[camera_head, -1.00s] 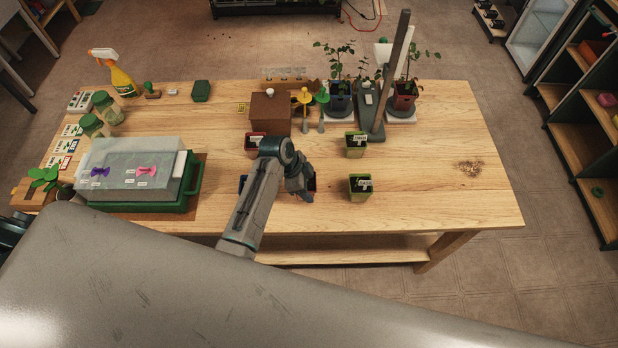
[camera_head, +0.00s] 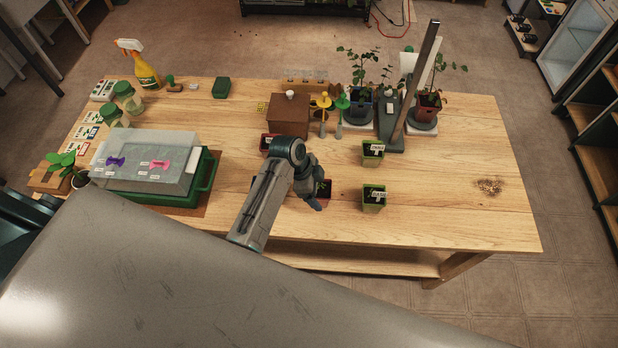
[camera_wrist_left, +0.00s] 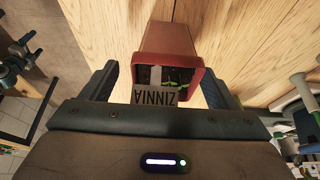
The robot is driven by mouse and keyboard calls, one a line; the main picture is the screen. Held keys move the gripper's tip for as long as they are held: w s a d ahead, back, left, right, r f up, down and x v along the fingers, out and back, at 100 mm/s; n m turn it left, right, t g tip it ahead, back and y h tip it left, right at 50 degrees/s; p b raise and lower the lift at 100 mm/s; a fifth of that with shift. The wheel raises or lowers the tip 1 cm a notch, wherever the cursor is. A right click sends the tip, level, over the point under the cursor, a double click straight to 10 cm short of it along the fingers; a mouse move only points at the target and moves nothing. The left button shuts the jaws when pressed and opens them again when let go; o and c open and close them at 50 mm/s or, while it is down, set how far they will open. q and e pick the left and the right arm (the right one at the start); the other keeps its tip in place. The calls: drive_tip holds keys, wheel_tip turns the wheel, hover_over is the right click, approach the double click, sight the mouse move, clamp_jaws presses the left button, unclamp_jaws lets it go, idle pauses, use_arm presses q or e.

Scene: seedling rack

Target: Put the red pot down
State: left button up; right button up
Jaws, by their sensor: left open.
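A red pot (camera_wrist_left: 166,48) with dark soil, small green shoots and a white label reading ZINNIA stands on the wooden table in the left wrist view. My left gripper (camera_wrist_left: 160,88) is open, with one finger on each side of the pot. A gap shows at the left finger; at the right finger I cannot tell whether it touches. In the head view my left gripper (camera_head: 314,198) largely covers this red pot (camera_head: 326,190), near the table's front edge. My right gripper is not in view.
Another red pot (camera_head: 267,142) stands behind my left arm, by a brown box (camera_head: 289,115). Two green pots (camera_head: 373,160) (camera_head: 373,204) stand to the right. A green tray (camera_head: 205,180) with a grey cover is at left. The table's right part (camera_head: 455,150) is mostly clear.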

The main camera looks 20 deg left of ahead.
use_arm(q)
drive_tip(key=b+v, duration=0.2)
drive_tip(key=v, duration=0.7)
drive_tip(key=shift+s+a, duration=0.1)
